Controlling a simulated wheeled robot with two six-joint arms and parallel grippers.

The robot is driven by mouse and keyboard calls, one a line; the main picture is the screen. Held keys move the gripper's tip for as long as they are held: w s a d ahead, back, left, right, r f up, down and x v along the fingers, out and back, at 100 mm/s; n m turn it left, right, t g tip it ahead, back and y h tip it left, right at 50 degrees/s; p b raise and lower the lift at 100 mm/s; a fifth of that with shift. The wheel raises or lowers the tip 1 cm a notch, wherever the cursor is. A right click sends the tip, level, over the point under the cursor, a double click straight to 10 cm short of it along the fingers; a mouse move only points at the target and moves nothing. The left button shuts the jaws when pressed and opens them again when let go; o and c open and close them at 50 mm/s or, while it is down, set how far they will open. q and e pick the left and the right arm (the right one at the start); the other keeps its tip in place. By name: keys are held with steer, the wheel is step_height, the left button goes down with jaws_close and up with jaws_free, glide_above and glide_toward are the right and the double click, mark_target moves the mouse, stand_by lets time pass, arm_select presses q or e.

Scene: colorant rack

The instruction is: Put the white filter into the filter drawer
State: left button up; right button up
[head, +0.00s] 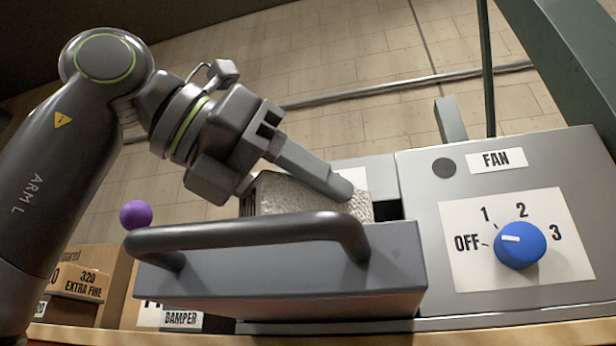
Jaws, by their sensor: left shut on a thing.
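The white filter (290,196) is a pale, rough-textured block. It sits behind the front panel of the pulled-out filter drawer (300,283), which hides its lower part. The drawer is grey with a dark bar handle (240,232). My left gripper (335,186) comes down from the upper left and is shut on the filter; one finger lies across its near upper side. I cannot tell whether the filter rests on the drawer floor. My right gripper is not in view.
A grey fan panel (420,185) with a blue knob (520,246) stands close on the right. A purple ball (136,214) shows left of the handle. Cardboard boxes (85,283) and a DAMPER label (181,319) are at lower left. A green post (565,55) rises at upper right.

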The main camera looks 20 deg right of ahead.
arm_select(q)
steer(key=shift+d+r+y+p, duration=0.35)
steer(key=shift+r+y+p, duration=0.05)
steer(key=shift+r+p, duration=0.1)
steer(key=shift+d+f, duration=0.1)
steer(key=shift+f, duration=0.65)
steer(key=shift+s+f, duration=0.15)
steer(key=shift+f, duration=0.15)
steer(key=shift+w+a+f, duration=0.2)
steer(key=shift+w, duration=0.1)
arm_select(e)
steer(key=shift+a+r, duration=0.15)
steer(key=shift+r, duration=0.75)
arm_select(q)
steer(key=shift+s, duration=0.1)
steer(key=shift+s+d+f+b, duration=0.1)
steer(key=shift+f+b, duration=0.1)
steer(key=shift+b, duration=0.15)
steer(key=o, duration=0.7)
steer(key=shift+c, duration=0.2)
steer(key=o, duration=0.3)
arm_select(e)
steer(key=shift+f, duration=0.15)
arm_select(q)
steer(key=shift+r, duration=0.15)
